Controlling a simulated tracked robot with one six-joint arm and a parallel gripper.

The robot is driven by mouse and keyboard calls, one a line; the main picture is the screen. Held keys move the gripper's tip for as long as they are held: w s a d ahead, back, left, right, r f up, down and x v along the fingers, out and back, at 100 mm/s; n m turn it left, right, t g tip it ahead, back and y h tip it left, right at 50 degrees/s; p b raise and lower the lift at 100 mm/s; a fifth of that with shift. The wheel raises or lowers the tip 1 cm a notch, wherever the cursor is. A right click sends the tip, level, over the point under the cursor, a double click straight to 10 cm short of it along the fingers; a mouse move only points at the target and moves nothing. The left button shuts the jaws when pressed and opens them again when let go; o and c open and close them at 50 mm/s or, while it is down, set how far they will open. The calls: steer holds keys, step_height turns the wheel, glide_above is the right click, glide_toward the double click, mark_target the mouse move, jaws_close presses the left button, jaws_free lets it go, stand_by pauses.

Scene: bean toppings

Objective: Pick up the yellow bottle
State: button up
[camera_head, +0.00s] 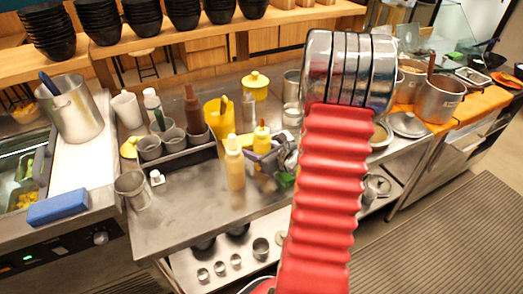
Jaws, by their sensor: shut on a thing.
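The yellow bottle (262,140), with a narrow nozzle, is upright over the middle of the steel counter. My gripper (268,158) shows only in part as dark pieces at the bottle's lower side, coming from behind my red ribbed arm. It is shut on the yellow bottle. The arm hides much of the gripper, and I cannot tell whether the bottle's base touches the counter. A paler cream-yellow bottle (235,166) stands upright just to the left and nearer.
A yellow jug (217,122) and grey cups (173,138) stand behind to the left. A lidded yellow pot (255,86) is farther back. A metal cup (132,189) stands at the counter's left edge. The counter's front (190,220) is clear.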

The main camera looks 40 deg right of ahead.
mark_target(260, 128)
steer(key=shift+r, duration=0.1)
steer(key=shift+r, duration=4.95)
steer(key=shift+o, duration=0.6)
steer(key=shift+c, duration=0.4)
steer(key=shift+s, duration=0.1)
